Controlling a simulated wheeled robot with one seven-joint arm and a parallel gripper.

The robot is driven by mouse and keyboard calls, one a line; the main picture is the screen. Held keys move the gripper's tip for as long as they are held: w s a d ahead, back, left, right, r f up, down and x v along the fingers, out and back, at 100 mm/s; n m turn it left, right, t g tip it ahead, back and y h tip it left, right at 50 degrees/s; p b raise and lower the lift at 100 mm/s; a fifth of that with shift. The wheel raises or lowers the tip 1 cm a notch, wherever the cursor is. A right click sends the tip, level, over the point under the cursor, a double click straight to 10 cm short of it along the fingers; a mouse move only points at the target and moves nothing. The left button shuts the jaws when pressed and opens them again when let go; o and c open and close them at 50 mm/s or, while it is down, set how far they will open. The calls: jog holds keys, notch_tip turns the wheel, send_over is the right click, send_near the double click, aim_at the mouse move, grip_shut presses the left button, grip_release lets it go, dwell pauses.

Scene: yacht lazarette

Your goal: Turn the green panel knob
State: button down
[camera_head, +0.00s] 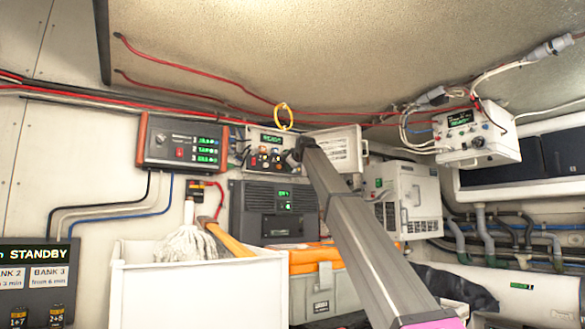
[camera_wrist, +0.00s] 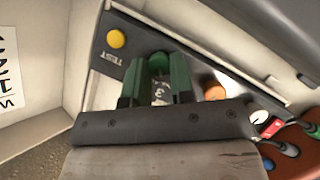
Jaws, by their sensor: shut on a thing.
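The green panel knob (camera_wrist: 158,62) is a small round cap on a dark grey panel (camera_wrist: 97,62) in the wrist view. My gripper (camera_wrist: 157,75) has its two green fingers closed on either side of the knob. White lettering shows on the panel just below the knob, between the fingers. In the head view the white control panel (camera_head: 250,134) is on the back wall, with a lit green display and small coloured controls. My gripper (camera_head: 293,155) is at its right part there, and the green knob cannot be made out.
A yellow TEST button (camera_wrist: 116,38) and an orange knob (camera_wrist: 215,93) flank the grip. An orange-framed instrument (camera_head: 183,142) is left of the panel. A yellow ring (camera_head: 284,117) hangs above it. A white bin (camera_head: 195,290) with a mop stands below, in front.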

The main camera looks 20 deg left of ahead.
jog(key=shift+s+n+t, duration=0.1)
jog(key=shift+n+t, duration=0.3)
jog(key=shift+n, duration=0.2)
jog(key=c, duration=1)
grip_release()
jog(key=shift+s, duration=0.1)
jog(key=v, duration=1)
jog(key=shift+s+r, duration=0.1)
jog(key=shift+s, duration=0.2)
jog(key=shift+s+d, duration=0.1)
